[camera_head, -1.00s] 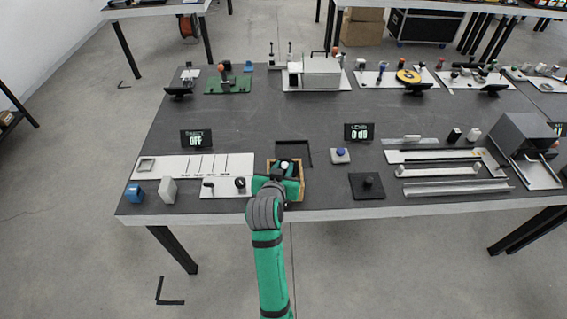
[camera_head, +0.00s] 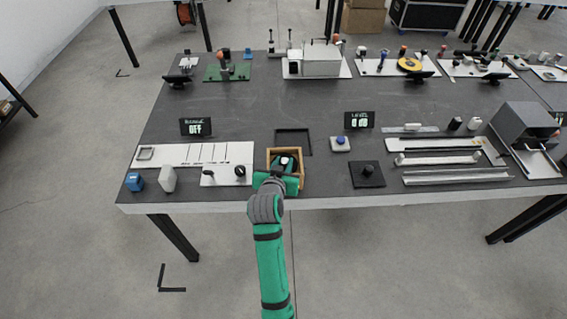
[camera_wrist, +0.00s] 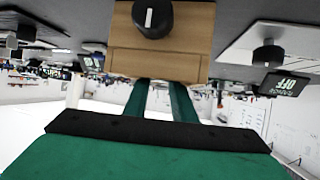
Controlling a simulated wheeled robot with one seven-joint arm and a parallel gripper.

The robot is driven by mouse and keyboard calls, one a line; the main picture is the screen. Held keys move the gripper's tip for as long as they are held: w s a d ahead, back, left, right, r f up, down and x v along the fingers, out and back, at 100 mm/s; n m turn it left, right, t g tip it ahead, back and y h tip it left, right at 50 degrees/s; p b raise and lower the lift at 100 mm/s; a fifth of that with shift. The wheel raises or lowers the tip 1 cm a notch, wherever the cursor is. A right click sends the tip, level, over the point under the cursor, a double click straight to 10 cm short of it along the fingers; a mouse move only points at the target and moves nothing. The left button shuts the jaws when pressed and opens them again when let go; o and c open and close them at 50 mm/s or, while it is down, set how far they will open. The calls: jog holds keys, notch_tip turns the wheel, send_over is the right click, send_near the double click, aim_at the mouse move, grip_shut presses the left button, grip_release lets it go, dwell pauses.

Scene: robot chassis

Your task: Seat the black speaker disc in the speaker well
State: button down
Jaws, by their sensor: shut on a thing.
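The open-topped wooden box (camera_head: 300,172) stands near the front edge of the table. My gripper (camera_head: 283,170) reaches down into it and is shut. A black round piece with a pale centre (camera_head: 286,160), which I take for the speaker disc, shows at the fingers inside the box. In the wrist view, turned upside down, the wooden front (camera_wrist: 160,62) hides my fingertips and what they grip. A black knob with a white mark (camera_wrist: 152,18) is on that front. The well is hidden, so I cannot tell whether the disc sits in it.
A white panel with black knobs (camera_head: 226,177) stands close on the left. A black frame (camera_head: 293,133) lies behind the box. A black plate with a knob (camera_head: 367,173) and a blue button (camera_head: 340,142) are to the right.

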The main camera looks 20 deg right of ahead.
jog(key=shift+f, duration=0.25)
dwell(0.3)
jog(key=c, duration=1.4)
grip_release()
jog(key=v, duration=1.1)
jog(key=shift+w, duration=0.1)
